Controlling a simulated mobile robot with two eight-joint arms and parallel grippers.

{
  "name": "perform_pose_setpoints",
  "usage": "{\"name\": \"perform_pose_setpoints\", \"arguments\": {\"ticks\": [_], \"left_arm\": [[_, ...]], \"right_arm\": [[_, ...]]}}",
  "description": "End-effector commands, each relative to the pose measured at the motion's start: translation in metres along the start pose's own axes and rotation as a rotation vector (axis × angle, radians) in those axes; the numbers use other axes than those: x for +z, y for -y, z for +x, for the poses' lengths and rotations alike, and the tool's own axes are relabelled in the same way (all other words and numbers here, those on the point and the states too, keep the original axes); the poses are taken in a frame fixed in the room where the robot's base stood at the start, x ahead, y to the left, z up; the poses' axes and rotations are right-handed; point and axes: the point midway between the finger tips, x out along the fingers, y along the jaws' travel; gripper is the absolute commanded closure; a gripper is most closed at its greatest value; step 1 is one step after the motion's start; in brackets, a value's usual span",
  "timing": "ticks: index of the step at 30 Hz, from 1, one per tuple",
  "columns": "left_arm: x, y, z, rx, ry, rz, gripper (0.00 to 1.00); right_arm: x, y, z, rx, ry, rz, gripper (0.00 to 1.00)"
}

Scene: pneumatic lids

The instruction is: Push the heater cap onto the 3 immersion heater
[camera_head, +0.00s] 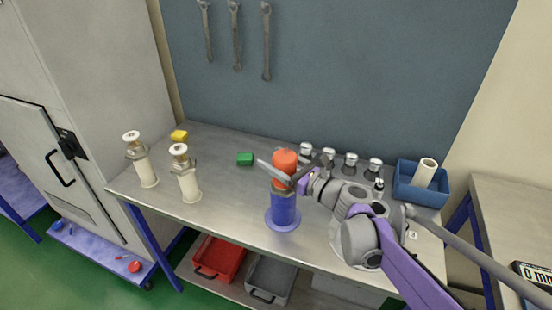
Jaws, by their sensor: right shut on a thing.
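An orange-red cap (285,158) is at the top of a blue cylinder (284,207) with a wide round foot, near the middle of the bench. My right gripper (288,178) comes in from the right and is shut on the cap, its fingers crossing the cap's lower part. The fingers hide where the cap meets the cylinder, so I cannot tell how far down it sits. Two cream cylinders with metal tops stand upright at the left, one farther left (145,168) and one nearer the middle (188,183). My left gripper is not in view.
Several silver-topped pieces (350,161) stand in a row at the back right. A blue bin (405,190) there holds a white roll (425,172). The metal bench top (225,212) is clear between the left cylinders and the blue one.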

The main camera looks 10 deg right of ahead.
Motion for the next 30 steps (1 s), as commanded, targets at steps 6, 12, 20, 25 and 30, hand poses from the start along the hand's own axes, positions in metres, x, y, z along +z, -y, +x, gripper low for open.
{"name": "perform_pose_setpoints", "arguments": {"ticks": [6, 12, 20, 25, 30], "left_arm": [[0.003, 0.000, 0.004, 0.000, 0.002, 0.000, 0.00], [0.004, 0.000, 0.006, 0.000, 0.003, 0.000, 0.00], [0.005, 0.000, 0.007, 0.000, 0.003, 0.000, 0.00], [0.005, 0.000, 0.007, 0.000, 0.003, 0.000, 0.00], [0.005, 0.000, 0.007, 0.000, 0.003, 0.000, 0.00]], "right_arm": [[-0.006, 0.000, 0.000, 0.000, 0.000, 0.000, 0.81], [-0.010, 0.000, 0.000, 0.000, 0.000, 0.000, 0.81], [-0.011, 0.000, 0.000, 0.000, 0.000, 0.000, 0.02], [-0.011, 0.000, 0.000, 0.000, 0.000, 0.000, 0.00], [-0.011, 0.000, -0.005, 0.000, 0.000, -0.001, 0.00]]}}
